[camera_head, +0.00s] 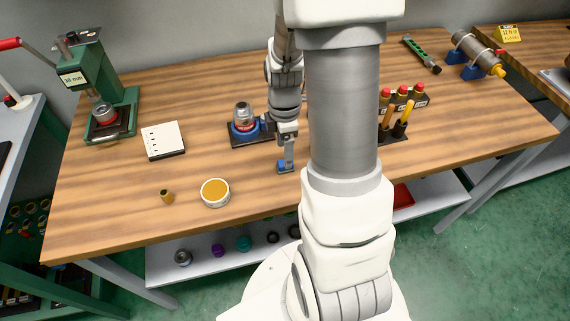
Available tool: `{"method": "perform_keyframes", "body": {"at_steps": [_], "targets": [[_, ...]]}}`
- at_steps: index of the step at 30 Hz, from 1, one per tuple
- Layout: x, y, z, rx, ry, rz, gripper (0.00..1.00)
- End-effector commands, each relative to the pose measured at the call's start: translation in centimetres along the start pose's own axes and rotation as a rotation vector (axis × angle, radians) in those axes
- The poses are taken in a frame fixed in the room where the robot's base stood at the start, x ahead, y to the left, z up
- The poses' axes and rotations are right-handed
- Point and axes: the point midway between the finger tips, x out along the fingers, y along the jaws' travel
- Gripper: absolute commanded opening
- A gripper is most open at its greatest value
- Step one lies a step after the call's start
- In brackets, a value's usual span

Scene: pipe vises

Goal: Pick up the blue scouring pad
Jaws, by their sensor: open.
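A small blue block, which looks like the blue scouring pad (281,168), lies on the wooden workbench (110,208) near the middle of its front half. My gripper (287,160) points down right at it, and a grey finger covers part of it. The jaws are open. The view is too small to tell whether the fingers touch the pad or stand on both sides of it.
Behind my gripper stands a blue-based fixture with a metal fitting (243,117). Left are a round tin (215,192), a small brass piece (167,197), a notepad (163,140) and a green press (93,75). My arm hides the bench's middle.

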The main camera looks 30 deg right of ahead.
Motion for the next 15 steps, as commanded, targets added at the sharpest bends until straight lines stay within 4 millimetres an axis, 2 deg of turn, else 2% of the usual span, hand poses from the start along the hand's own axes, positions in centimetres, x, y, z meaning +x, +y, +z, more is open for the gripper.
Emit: {"method": "perform_keyframes", "body": {"at_steps": [7,15], "targets": [[3.6,-0.2,0.2,0.0,0.0,-0.004,0.75],[4.6,-0.1,0.2,0.0,0.0,-0.001,0.75]]}}
